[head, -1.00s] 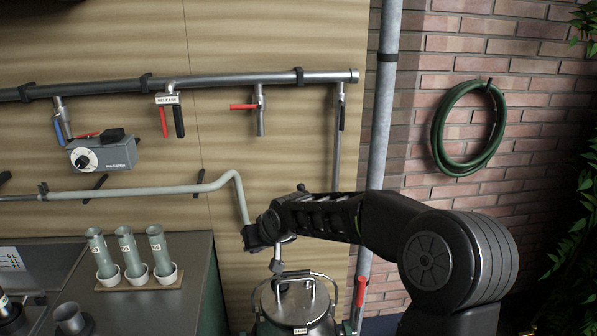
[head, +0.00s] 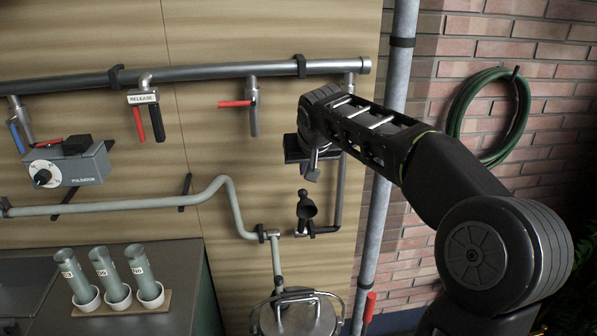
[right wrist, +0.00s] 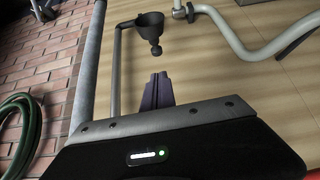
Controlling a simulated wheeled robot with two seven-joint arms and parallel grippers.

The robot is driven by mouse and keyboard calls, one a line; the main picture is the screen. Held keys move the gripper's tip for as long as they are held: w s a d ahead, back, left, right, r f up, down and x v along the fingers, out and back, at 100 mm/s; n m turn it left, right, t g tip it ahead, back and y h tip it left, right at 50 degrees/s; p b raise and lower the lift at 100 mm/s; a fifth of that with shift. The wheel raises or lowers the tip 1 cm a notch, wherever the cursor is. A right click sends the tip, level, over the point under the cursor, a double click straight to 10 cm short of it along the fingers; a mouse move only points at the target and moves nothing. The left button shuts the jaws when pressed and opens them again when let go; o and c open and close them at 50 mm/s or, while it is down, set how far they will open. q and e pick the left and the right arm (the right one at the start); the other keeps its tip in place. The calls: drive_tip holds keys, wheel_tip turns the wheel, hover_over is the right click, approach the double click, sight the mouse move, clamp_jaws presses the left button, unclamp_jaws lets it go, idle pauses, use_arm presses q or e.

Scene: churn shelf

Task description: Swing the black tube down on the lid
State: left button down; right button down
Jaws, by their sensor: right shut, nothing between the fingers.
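A dark tube (head: 338,205) drops from the right end of the wall rail and bends left at its foot. A small black cup-shaped piece (head: 308,210) sits by that bend, above the churn lid; I cannot tell which of these is the black tube. In the right wrist view the tube (right wrist: 117,75) and the black cup (right wrist: 151,24) show beyond my fingers. The round metal lid (head: 298,318) with its handle is at the bottom of the head view, partly cut off. My right gripper (head: 313,172) is shut and empty, above the cup and apart from it. My left gripper is not in view.
A pale pipe (head: 130,210) runs along the wall to a short downpipe (head: 277,262) by the lid. Red-handled valves (head: 252,103) and a RELEASE lever (head: 146,112) hang from the rail. A vertical grey pipe (head: 392,110) and a coiled green hose (head: 490,150) are to the right.

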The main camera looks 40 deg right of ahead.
sight(302, 190)
drive_tip(key=shift+w+d, duration=0.1)
drive_tip(key=shift+s+a+r, duration=0.2)
drive_tip(key=shift+s, duration=0.1)
drive_tip(key=shift+w+d+f, duration=0.15)
drive_tip(key=shift+w+f, duration=0.15)
drive_tip(key=shift+f, duration=0.05)
drive_tip(key=p+x, duration=0.2)
drive_tip(key=x, duration=0.6)
drive_tip(key=shift+d, duration=0.1)
drive_tip(key=shift+w+d+f, duration=0.15)
drive_tip(key=shift+w+f, duration=0.2)
drive_tip(key=shift+f, duration=0.15)
